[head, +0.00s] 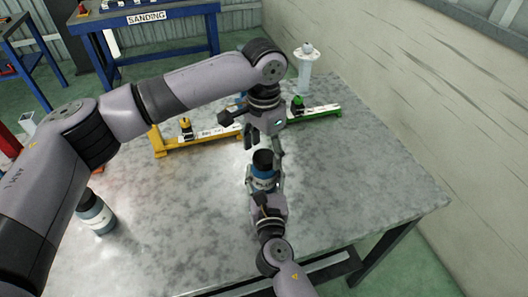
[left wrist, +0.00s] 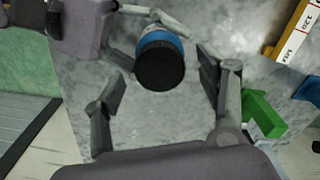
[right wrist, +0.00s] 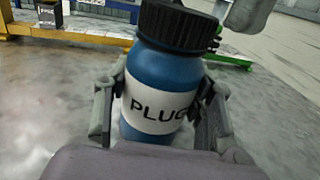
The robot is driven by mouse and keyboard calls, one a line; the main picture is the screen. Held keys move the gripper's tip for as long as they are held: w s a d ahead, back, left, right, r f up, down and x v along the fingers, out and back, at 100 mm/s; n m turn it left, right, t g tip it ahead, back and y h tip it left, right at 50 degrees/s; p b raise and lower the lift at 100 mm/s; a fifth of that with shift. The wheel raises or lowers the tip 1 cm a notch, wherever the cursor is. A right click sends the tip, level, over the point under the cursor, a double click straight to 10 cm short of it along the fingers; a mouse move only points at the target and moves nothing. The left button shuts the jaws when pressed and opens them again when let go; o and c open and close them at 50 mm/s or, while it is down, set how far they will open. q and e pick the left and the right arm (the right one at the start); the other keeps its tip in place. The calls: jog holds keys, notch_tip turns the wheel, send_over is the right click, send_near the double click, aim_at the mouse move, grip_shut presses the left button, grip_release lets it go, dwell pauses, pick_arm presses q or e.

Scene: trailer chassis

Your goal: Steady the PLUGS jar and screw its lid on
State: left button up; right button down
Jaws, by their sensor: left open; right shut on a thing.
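The PLUGS jar (right wrist: 152,105) is blue with a white label and a black ribbed lid (right wrist: 178,25) on its top. It stands upright on the grey table, with the lid sitting on its mouth; how tightly cannot be told. My right gripper (head: 264,184) is shut around the jar's body, and its fingers show on both sides in the right wrist view. My left gripper (head: 263,143) is open above and just behind the jar, pointing down. In the left wrist view the black lid (left wrist: 159,67) lies between the spread fingers, touching neither.
A yellow rail (head: 180,146) and a green rail (head: 322,112) lie behind my left gripper. A white stand (head: 304,70) is at the back. The table's right side (head: 370,180) is clear.

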pick_arm(q)
notch_tip(320, 180, up, 11)
jog(key=shift+f, duration=0.15)
pick_arm(e)
jog(key=c, duration=0.6)
grip_release()
jog(key=shift+c, duration=0.2)
jog(key=s, duration=0.8)
jog(key=s+d, duration=0.1)
jog(key=s, duration=0.3)
